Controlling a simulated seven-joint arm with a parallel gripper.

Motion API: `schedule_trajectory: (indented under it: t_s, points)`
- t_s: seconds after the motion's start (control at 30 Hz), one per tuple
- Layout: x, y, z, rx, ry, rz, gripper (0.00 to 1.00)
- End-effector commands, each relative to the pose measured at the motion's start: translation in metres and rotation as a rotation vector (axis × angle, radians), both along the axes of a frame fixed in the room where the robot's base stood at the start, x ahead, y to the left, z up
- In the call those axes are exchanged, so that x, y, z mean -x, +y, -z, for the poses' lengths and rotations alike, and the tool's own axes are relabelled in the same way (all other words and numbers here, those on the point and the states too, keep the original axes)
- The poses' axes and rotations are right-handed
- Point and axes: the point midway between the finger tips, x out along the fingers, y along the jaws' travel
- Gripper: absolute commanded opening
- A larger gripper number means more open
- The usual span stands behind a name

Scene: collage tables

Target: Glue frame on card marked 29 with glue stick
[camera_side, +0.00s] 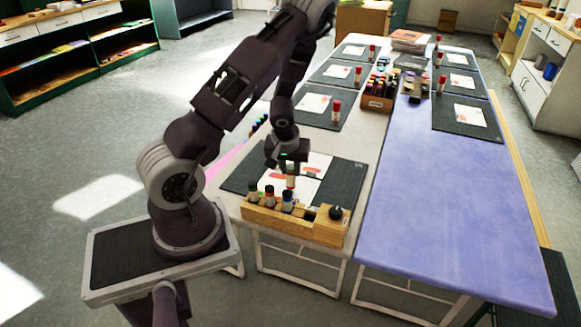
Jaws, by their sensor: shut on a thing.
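My gripper (289,162) is shut on a glue stick (291,182), a small pale tube with a red band, held about upright. It is over white cards (308,189) with reddish marks, on the dark mat (345,187) nearest me. I cannot tell whether the stick's lower end touches the card. No number, 29 included, is readable, and the frame is too small to make out. The gripper and stick hide part of the cards.
A wooden rack (290,222) with several capped bottles and a dark round knob stands at the near table edge. A wooden box of markers (378,95) is farther back. Other mats hold cards and red-capped sticks (336,111).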

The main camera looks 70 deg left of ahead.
Motion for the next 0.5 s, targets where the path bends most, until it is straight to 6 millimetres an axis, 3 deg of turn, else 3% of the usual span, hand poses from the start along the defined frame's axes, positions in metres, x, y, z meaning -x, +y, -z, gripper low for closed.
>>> schedule_trajectory:
  t_s: [0.5]
  points:
    - [-0.0016, 0.0020, 0.0054, 0.000, 0.000, -0.001, 0.00]
